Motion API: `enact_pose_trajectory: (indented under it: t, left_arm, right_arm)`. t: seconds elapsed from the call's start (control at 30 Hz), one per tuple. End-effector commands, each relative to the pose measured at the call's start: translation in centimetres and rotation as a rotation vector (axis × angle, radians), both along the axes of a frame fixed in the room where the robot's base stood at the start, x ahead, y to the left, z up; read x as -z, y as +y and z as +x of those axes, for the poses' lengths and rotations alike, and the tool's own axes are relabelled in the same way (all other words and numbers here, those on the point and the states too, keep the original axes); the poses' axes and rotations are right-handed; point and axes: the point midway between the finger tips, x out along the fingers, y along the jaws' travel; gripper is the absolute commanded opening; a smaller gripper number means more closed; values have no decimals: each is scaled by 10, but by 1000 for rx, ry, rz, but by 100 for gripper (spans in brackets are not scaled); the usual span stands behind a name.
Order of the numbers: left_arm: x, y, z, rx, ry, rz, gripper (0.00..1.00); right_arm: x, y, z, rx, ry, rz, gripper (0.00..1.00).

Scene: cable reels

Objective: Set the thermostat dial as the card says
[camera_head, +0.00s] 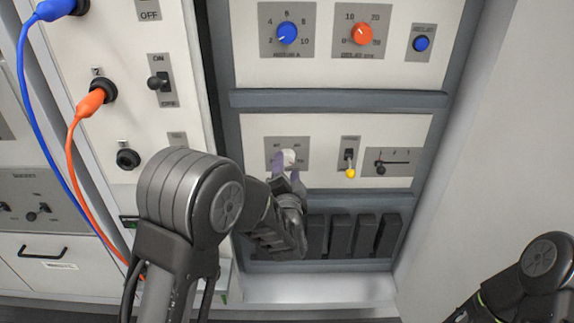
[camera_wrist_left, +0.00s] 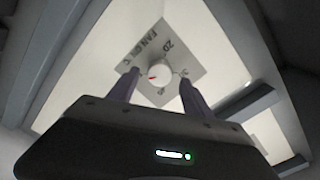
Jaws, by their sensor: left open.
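The white round dial (camera_head: 289,157) sits on a small grey plate in the lower panel of the cabinet. In the left wrist view the dial (camera_wrist_left: 160,72) has a red pointer mark on its left side, and the plate lettering around it is blurred. My left gripper (camera_head: 287,168) is open in front of the dial. In the left wrist view its two fingertips (camera_wrist_left: 158,80) stand on either side of the dial; I cannot tell whether they touch it. I cannot make out a card. My right gripper is out of view.
A toggle with a yellow tip (camera_head: 350,173) and a slider (camera_head: 392,162) are right of the dial. A blue knob (camera_head: 287,33) and an orange knob (camera_head: 362,34) are above. Blue (camera_head: 38,115) and orange (camera_head: 75,135) cables hang at left. Dark blocks (camera_head: 341,236) line the shelf below.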

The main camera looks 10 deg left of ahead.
Motion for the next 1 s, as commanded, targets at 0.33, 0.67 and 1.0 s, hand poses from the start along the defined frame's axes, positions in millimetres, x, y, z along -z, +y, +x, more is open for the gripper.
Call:
enact_pose_trajectory:
  t: [0.33,0.67,1.0]
  left_arm:
    - [-2,-13,-50,1,2,0,58]
    - [-2,-14,-55,1,1,0,58]
    - [1,-15,-55,2,0,-55,58]
  right_arm:
    - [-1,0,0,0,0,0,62]
    - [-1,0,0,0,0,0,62]
    - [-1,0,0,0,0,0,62]
